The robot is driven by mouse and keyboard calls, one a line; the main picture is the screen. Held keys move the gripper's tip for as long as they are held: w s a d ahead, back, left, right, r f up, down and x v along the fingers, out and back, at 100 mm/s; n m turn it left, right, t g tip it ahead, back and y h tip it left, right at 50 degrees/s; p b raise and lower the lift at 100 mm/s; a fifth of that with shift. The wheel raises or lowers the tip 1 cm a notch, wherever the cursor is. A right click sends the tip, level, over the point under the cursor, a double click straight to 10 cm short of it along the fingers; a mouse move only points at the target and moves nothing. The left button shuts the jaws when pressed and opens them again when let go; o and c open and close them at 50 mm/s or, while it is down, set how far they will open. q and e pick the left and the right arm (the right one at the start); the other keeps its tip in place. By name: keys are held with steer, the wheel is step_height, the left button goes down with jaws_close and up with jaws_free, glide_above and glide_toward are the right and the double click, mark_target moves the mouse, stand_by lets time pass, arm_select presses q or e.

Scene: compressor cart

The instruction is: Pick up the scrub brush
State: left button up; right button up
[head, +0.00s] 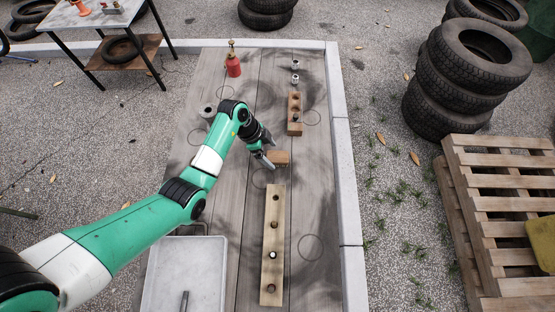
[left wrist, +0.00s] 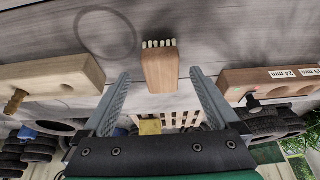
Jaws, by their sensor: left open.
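The scrub brush (head: 279,157) is a small brown wooden block lying on the grey plank surface (head: 225,225) in the middle of the head view. In the left wrist view the scrub brush (left wrist: 160,70) shows its wooden block and a row of pale bristles at one end. My left gripper (head: 268,151) is at the left end of the brush. In the left wrist view my left gripper (left wrist: 160,76) is open, with the block between the lines of its two fingers and a gap on each side. No finger visibly touches it. My right gripper is not in view.
A long wooden block with holes (head: 274,220) lies nearer, and a shorter labelled one (head: 295,126) lies beyond. A red oil can (head: 233,66) and metal sockets (head: 295,72) stand farther back. A white tray (head: 205,255) is at the near left. A pale kerb (head: 345,190) bounds the right.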

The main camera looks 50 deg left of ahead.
mark_target(273, 156)
arm_select(q)
steer(key=shift+w+d+f+b, duration=0.15)
steer(key=shift+f+b, duration=0.25)
steer(key=shift+f, duration=0.85)
steer(key=shift+w+d+f, duration=0.15)
steer(key=shift+w+f, duration=0.05)
steer(key=shift+f, duration=0.15)
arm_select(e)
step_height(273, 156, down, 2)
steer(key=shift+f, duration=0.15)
arm_select(q)
steer(key=c, duration=1.5)
steer(key=shift+r, duration=0.1)
